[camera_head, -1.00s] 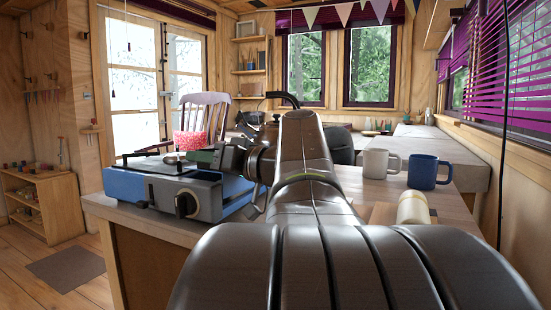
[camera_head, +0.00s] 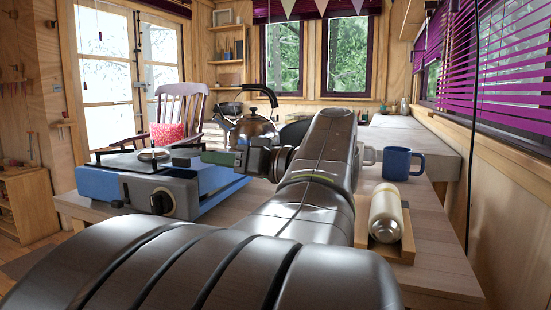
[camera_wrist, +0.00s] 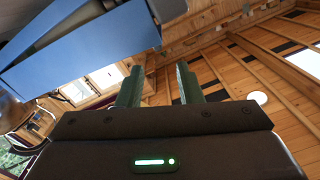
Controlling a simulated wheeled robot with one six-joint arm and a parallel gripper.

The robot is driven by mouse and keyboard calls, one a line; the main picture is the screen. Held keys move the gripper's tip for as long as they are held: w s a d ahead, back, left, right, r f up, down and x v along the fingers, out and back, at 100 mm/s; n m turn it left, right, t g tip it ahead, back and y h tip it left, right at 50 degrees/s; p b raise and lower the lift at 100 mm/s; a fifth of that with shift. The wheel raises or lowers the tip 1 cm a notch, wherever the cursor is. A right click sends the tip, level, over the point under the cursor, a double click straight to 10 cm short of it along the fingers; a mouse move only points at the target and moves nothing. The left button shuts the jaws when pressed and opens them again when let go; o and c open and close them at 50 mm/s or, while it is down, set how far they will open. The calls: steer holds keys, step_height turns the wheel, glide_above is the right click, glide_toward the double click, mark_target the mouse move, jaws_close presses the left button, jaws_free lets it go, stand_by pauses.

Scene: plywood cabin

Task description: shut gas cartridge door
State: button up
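The blue camping stove (camera_head: 100,184) stands at the left of the counter, with a knob on its front and a grey top. Its blue side (camera_wrist: 85,60) fills the upper left of the wrist view, with a grey gap along it. I cannot clearly make out the cartridge door or how far it is open; my gripper partly covers that end in the head view. My gripper (camera_wrist: 158,75) has its two green fingers apart with nothing between them. In the head view my gripper (camera_head: 193,158) is level, beside and above the stove's right end; contact cannot be told.
A cream cylinder with a silver end (camera_head: 386,214) lies on a small wooden tray (camera_head: 408,244) at right. A blue mug (camera_head: 398,164) stands behind it, and a pale mug is partly hidden by my arm. A metal kettle (camera_head: 250,130) stands behind my gripper.

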steer(key=shift+p+v, duration=0.35)
steer(key=shift+v, duration=1.85)
